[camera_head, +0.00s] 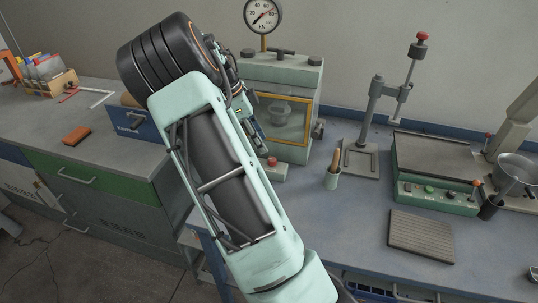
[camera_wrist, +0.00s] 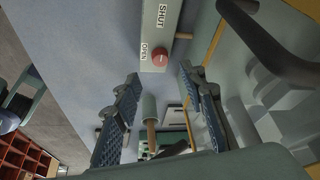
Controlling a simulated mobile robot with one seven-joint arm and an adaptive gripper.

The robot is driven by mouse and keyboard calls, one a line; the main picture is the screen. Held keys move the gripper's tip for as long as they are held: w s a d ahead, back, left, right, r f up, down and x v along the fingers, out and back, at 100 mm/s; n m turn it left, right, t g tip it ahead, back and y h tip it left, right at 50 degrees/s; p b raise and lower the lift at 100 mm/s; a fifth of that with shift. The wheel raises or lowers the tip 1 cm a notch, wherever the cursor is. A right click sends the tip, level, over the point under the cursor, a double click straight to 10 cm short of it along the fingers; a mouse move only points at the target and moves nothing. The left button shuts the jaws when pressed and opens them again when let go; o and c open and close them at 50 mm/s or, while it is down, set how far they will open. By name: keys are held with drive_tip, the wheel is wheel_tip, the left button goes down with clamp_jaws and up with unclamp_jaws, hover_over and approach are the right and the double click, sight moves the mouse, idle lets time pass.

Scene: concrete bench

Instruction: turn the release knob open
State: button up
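The release knob is a small red knob (camera_wrist: 160,57) on a pale panel (camera_wrist: 161,20) marked OPEN and SHUT in the wrist view. It also shows in the head view (camera_head: 272,160) at the foot of the pale green press (camera_head: 283,72). My gripper (camera_wrist: 160,76) is open, with its two blue padded fingers apart on either side of the view. The knob appears just beyond and between the fingertips, with no contact visible. I cannot tell the knob's turn position.
A metal stand (camera_head: 362,160) is farther right. Bare bench lies in front.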

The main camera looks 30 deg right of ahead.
sight(271, 159)
drive_tip(key=x, duration=0.7)
drive_tip(key=shift+d+f, duration=0.1)
drive_tip(key=shift+f, duration=0.3)
drive_tip(key=shift+c, duration=0.2)
clamp_jaws()
